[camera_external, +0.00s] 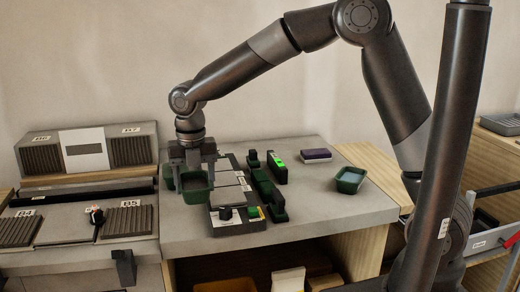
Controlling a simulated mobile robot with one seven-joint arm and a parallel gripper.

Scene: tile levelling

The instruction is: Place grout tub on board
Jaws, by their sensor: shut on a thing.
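My gripper (193,165) points down over the left part of the grey worktop, with its jaws shut on a dark green tub (196,190). The tub is upright and its open top faces up. Its base is at or just above the worktop; I cannot tell whether it touches. More green shows left of the fingers; I cannot tell whether it is the same tub. A dark board with pale plates (229,181) lies just right of the held tub. A second green tub (350,180) stands apart at the right of the worktop.
Green and black tools (267,192), one with a lit green display (278,158), stand right of the board. A purple-topped block (316,155) lies behind. A grey rack with ribbed pads (125,222) is at left. The worktop (318,205) is clear at front right.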

